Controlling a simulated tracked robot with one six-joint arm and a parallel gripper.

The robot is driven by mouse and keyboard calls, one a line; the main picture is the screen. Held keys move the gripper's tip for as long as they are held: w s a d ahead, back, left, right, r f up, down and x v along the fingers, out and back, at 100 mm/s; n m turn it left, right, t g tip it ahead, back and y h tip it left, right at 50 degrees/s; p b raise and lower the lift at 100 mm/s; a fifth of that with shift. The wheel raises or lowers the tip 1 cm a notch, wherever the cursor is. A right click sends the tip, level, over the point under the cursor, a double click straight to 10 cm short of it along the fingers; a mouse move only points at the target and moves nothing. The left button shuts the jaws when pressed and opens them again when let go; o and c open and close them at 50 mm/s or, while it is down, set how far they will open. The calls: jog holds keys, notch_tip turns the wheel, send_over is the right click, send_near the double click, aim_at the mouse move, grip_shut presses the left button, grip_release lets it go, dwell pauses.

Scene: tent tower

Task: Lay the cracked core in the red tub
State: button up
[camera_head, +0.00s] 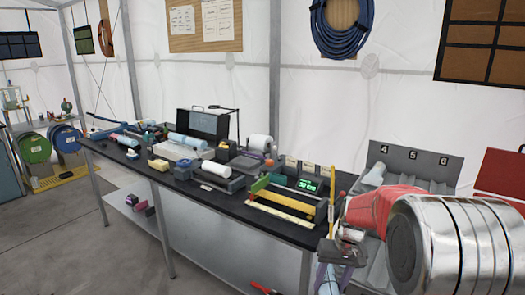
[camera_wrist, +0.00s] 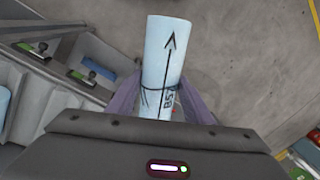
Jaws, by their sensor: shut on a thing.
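A pale blue core (camera_wrist: 165,35) stands out between the purple fingers of my gripper (camera_wrist: 155,92) in the wrist view. It carries a black arrow, some lettering and a dark jagged line across it near the fingers. My gripper is shut on it. In the head view my gripper is low at the right, in front of the bench end, and the core is mostly hidden or cut off there. I cannot make out a red tub for certain in either view.
A grey rack (camera_head: 435,172) numbered 4, 5 and 6 stands at the right, with a pale core (camera_head: 375,173) in slot 4. A red case (camera_head: 503,172) is beside it. The black bench (camera_head: 215,195) is crowded with tools and cores. Grey floor (camera_wrist: 245,60) lies open below my gripper.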

jog(key=shift+n, duration=0.4)
jog(key=a, duration=0.4)
dwell(0.4)
